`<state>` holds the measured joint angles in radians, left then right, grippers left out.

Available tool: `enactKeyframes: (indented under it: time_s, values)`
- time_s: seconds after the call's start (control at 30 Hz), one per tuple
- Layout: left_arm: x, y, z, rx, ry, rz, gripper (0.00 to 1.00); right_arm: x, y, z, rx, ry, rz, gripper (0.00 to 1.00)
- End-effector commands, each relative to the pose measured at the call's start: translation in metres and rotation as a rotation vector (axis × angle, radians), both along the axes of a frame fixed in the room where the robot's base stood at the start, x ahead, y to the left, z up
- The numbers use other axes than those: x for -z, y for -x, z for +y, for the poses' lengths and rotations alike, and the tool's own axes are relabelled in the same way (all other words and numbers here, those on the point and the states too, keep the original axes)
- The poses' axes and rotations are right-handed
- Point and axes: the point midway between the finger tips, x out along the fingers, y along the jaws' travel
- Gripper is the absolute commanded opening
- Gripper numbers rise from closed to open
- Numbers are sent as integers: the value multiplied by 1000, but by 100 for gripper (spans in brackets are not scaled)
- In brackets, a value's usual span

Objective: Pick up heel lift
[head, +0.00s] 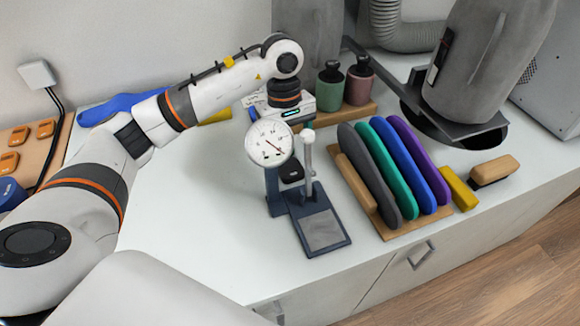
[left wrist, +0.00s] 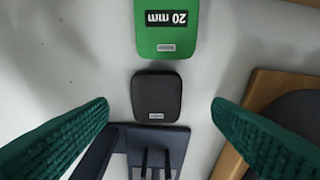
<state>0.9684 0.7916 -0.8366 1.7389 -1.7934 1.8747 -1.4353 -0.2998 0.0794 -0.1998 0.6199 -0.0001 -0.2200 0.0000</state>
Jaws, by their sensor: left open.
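In the left wrist view a green heel lift marked "20 mm" (left wrist: 166,38) lies on the white bench at the top, its label upside down. A smaller black lift (left wrist: 157,95) lies below it, close to the dark base of the gauge (left wrist: 120,140). My left gripper (left wrist: 160,110) is open, with its green ridged fingers on either side of the black lift and apart from it. In the head view my left arm reaches behind the dial gauge (head: 269,143), which hides most of the fingers and the lifts. My right gripper is not in view.
A wooden rack (head: 389,236) holds grey, green, blue and purple insoles right of the gauge. A yellow block (head: 460,189) and a wooden-backed brush (head: 494,170) lie beyond it. Green (head: 330,88) and pink (head: 358,84) bottles stand behind. The bench's left front is clear.

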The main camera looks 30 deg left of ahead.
Motion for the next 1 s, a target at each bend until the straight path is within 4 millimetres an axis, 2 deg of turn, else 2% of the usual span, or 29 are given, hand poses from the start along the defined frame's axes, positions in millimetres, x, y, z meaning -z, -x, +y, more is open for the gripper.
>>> enactKeyframes:
  time_s: [0.17,0.3,0.6,0.93,1.0]
  values:
    - [24,10,-6,3,0,6,74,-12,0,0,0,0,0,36]
    - [41,11,-8,1,1,4,74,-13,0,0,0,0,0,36]
    - [46,10,-8,1,0,1,72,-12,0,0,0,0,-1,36]
    - [46,10,-8,0,0,1,18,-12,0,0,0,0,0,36]
    - [46,10,-8,0,0,1,16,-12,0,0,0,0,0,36]
